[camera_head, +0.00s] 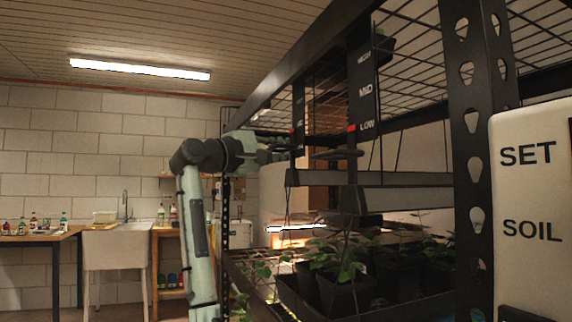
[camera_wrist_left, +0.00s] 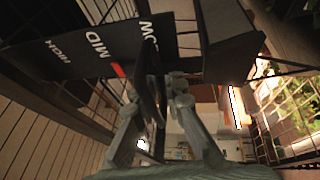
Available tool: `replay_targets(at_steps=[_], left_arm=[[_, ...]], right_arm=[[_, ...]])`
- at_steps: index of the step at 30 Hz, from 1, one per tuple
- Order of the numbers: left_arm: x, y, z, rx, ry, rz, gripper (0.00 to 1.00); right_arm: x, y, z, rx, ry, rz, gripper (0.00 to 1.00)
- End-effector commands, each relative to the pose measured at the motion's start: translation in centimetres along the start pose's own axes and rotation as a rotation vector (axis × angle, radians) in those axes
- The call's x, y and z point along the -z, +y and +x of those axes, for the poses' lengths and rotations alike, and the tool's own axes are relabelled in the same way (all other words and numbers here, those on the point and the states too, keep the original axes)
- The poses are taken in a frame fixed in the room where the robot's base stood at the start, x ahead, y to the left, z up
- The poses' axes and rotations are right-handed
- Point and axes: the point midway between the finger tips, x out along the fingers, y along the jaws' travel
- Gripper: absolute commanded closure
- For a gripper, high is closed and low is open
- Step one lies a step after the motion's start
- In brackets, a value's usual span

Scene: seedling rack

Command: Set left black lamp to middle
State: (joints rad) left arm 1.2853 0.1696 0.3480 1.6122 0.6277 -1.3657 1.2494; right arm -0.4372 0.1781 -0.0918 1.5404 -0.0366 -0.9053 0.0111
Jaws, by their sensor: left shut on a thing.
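The left lamp's scale plate (camera_head: 298,105) also shows in the wrist view (camera_wrist_left: 70,58), with HIGH, MID and part of LOW. Its red pointer (camera_wrist_left: 117,69) stands between MID and LOW. The left lamp's bar (camera_head: 375,179) appears to hang below, though its link to the handle is partly hidden. My right gripper is not in view.
A second scale plate (camera_head: 363,95) has its red pointer at LOW, with a black disc (camera_head: 338,154) below it. Potted seedlings (camera_head: 345,275) stand under the lamps. A perforated rack post (camera_head: 477,150) and a SET SOIL panel (camera_head: 530,200) are close on the right.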

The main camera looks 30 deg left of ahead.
Motion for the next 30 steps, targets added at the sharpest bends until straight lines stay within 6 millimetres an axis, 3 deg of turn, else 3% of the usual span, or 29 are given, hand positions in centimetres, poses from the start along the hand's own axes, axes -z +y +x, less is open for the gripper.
replay_targets(at_steps=[1, 3, 12, 13, 16, 25, 30], left_arm=[[0.0, 1.2, -0.1, -0.010, 0.002, -0.001, 1.00], [0.0, 1.7, 0.0, -0.008, 0.002, -0.002, 1.00], [0.0, 1.9, 0.0, -0.008, 0.003, -0.003, 1.00], [0.0, 1.9, 0.0, -0.009, 0.003, -0.003, 0.86], [0.0, 1.9, 0.0, -0.007, 0.003, -0.003, 0.75], [0.0, 1.6, -0.1, -0.002, 0.002, -0.001, 0.75], [0.1, 1.6, -2.0, -0.003, 0.005, 0.001, 0.75]], right_arm=[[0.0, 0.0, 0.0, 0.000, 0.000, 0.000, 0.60], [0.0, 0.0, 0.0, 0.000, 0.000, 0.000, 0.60], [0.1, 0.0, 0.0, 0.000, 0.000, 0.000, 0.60], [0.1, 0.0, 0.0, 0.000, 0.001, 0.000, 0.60], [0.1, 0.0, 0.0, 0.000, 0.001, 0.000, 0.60], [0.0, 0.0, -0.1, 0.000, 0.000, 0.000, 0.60], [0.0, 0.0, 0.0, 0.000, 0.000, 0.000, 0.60]])
